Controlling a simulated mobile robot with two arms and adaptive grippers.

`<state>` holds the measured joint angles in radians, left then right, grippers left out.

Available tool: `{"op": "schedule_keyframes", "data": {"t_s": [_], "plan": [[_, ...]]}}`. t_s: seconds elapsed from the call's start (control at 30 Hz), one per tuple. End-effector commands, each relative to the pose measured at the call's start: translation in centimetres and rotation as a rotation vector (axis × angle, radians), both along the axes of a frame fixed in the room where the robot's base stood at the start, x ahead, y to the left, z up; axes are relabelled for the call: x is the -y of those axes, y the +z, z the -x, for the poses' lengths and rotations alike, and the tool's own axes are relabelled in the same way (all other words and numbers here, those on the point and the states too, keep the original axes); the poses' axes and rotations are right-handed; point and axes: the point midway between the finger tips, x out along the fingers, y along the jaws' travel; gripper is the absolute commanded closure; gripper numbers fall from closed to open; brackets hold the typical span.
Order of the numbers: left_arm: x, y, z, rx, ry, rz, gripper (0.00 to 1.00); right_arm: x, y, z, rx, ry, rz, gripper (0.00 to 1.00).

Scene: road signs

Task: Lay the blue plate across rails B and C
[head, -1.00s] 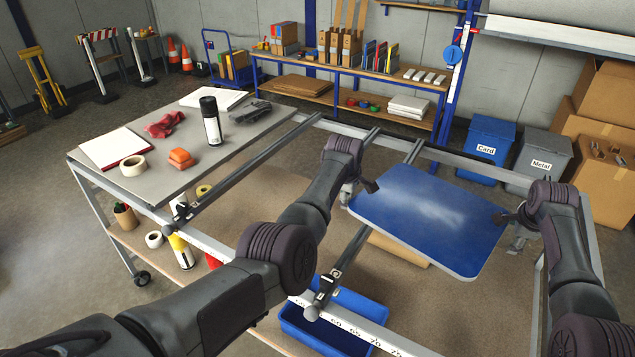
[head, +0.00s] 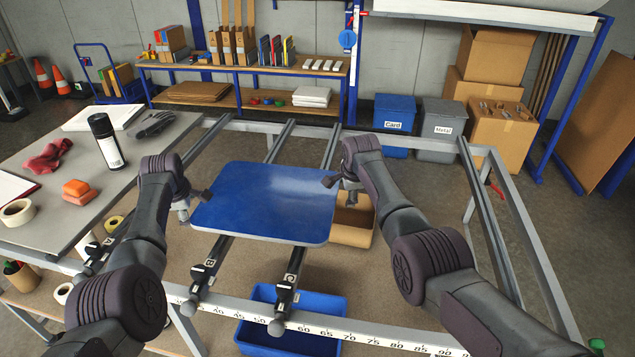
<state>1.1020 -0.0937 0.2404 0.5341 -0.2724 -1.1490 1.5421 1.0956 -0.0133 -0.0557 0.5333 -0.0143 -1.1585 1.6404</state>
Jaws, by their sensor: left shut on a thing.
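The blue plate (head: 265,200) is a flat rounded rectangle in the middle of the head view. It lies over both rail B (head: 212,262) and rail C (head: 291,275), which show in front of and behind it. I cannot tell whether it touches the rails or hangs just above them. My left gripper (head: 196,199) is shut on the plate's left edge. My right gripper (head: 338,187) is at the plate's right edge, near the far corner; its jaw opening is not clear.
A grey tabletop (head: 60,210) with a black-and-white can (head: 106,142), tape and an orange block is at left. A blue bin (head: 258,335) and an open cardboard box (head: 352,222) sit below the frame. The frame's right part is open.

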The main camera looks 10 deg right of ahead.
Motion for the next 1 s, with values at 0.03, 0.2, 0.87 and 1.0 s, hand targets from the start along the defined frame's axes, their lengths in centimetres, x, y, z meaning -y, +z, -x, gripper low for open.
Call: {"op": "schedule_keyframes", "data": {"t_s": [0.03, 0.2, 0.87, 1.0], "plan": [[2.5, 0.4, -0.2, 0.009, -0.017, 0.040, 0.38, -2.7, -0.1, 0.2, -0.005, 0.038, -0.030, 0.38], [2.5, 0.4, -0.2, 0.009, -0.017, 0.040, 0.38, -2.7, -0.1, 0.2, -0.005, 0.038, -0.030, 0.38], [2.5, -2.5, -0.2, 0.009, -0.017, 0.040, 0.38, -2.7, -3.0, 0.2, -0.005, 0.038, -0.030, 0.38], [2.5, -3.4, -0.2, 0.009, -0.017, 0.040, 0.38, -2.7, -3.8, 0.2, -0.005, 0.037, -0.029, 0.38]]}}
